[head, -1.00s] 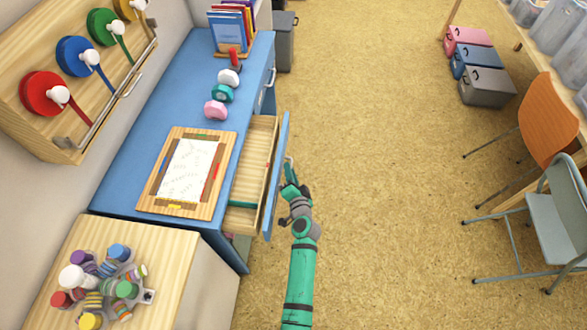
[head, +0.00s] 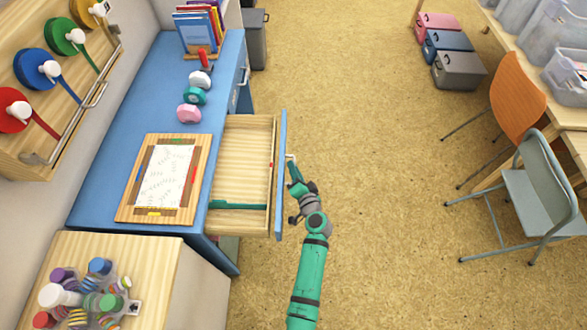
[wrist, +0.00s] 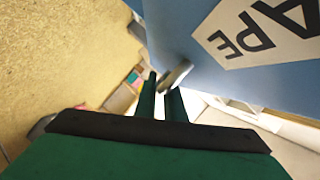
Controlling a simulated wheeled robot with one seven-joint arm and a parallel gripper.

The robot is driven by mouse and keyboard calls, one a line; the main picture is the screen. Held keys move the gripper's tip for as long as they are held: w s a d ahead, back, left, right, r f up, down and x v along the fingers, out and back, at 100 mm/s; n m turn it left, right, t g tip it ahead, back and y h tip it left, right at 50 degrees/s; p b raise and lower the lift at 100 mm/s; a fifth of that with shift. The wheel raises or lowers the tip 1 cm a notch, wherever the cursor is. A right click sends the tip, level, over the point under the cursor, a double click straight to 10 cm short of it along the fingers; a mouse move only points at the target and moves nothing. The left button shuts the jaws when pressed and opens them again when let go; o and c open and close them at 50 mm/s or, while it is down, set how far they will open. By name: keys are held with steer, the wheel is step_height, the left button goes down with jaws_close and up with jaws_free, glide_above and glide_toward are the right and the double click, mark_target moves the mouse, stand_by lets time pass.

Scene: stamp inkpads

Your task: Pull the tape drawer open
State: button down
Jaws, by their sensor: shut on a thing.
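My gripper (head: 291,172) is at the outer face of the drawer front. In the wrist view my two green fingers (wrist: 160,100) are shut on the grey drawer handle (wrist: 176,73). Part of the handle is hidden by the fingers.
The blue desk (head: 105,120) holds a framed sheet (head: 165,178), several tape dispensers and books (head: 195,28). The floor (head: 380,190) right of my arm is clear up to the chairs (head: 535,185).

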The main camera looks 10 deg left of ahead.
steer(key=c, duration=2.1)
jaws_free()
steer(key=shift+w, duration=0.1)
steer(key=shift+s+d, duration=0.15)
steer(key=shift+s, duration=0.2)
steer(key=v, duration=1)
steer(key=shift+s+r, duration=0.1)
steer(key=shift+r, duration=0.05)
